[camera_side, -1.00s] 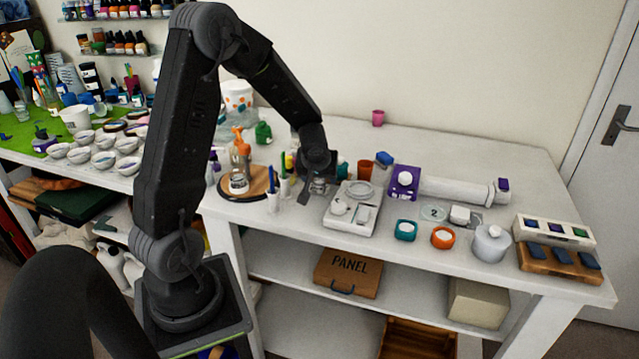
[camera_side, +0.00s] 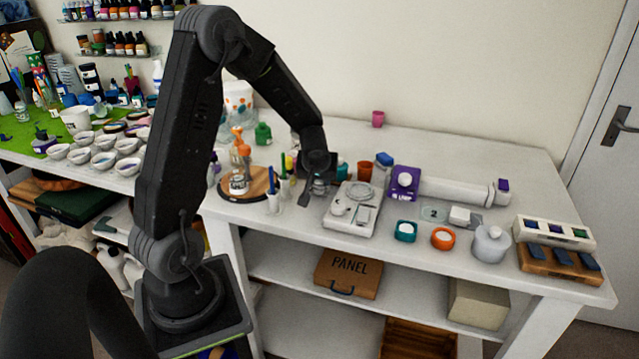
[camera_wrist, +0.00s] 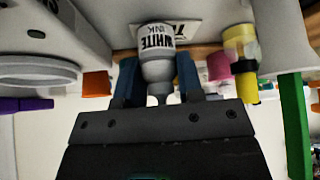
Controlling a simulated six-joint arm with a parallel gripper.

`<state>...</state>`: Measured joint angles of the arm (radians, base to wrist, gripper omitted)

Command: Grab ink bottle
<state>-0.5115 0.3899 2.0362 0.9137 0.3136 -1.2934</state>
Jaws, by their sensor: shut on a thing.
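The ink bottle (camera_wrist: 157,52) shows in the wrist view as a small white and grey bottle labelled "WHITE INK", with its narrow end toward the gripper. My gripper (camera_wrist: 158,80) is shut on it, with one blue-grey finger on each side. In the side view my gripper (camera_side: 318,188) is low over the white table, just left of the white scale-like device (camera_side: 351,212). There the bottle is mostly hidden by the gripper, so I cannot tell whether it touches the table.
Blue and green pens in white holders (camera_side: 273,203) stand close on the left, beside a round wooden board (camera_side: 262,190) with an orange-topped pump bottle (camera_side: 240,160). A purple box (camera_side: 404,181), a teal jar (camera_side: 406,231) and an orange jar (camera_side: 443,238) stand to the right.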

